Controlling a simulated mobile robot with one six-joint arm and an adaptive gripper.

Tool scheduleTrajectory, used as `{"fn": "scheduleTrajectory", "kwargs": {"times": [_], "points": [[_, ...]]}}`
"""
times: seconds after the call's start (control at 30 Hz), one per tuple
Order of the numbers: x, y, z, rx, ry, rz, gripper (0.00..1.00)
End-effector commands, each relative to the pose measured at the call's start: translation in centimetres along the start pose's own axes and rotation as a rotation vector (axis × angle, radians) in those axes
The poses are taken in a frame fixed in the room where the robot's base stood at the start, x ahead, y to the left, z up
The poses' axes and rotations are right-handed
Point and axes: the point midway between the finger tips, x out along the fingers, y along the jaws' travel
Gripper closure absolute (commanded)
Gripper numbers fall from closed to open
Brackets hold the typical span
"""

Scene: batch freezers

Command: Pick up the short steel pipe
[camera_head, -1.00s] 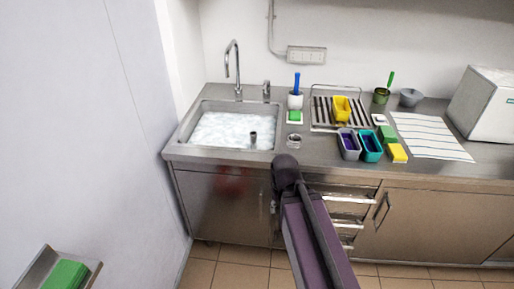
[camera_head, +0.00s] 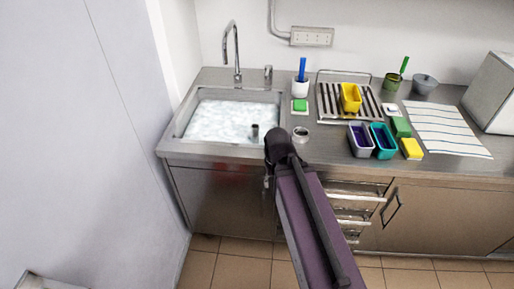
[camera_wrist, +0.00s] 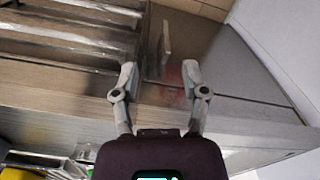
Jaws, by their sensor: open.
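A short steel pipe (camera_head: 254,131) stands upright in the sink (camera_head: 180,130), near its front right corner, with its lower end hidden in white foam. My gripper is mostly hidden behind my arm in the head view, in front of the counter edge just right of the pipe. In the wrist view my gripper (camera_wrist: 160,78) is open, with its two fingers apart and nothing between them. It points down along the cabinet front. The pipe does not show in the wrist view.
A tap (camera_head: 236,50) rises behind the sink. A wall stands left.

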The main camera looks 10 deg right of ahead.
Motion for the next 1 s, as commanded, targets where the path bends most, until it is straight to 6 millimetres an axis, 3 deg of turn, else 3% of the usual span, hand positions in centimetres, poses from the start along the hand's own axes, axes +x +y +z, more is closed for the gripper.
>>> {"fn": "scheduleTrajectory", "kwargs": {"times": [0.2, 0.3, 0.47, 0.67, 1.0], "points": [[0.0, 0.0, 0.0, 0.0, 0.0, 0.0, 0.43], [-0.1, 0.0, -0.1, -0.001, 0.0, 0.0, 0.15], [-0.8, 0.0, -1.6, -0.012, 0.0, 0.0, 0.15], [-3.1, 0.0, -6.7, -0.055, 0.0, 0.0, 0.15], [-8.9, 0.0, -20.1, -0.181, 0.0, 0.0, 0.15]]}}
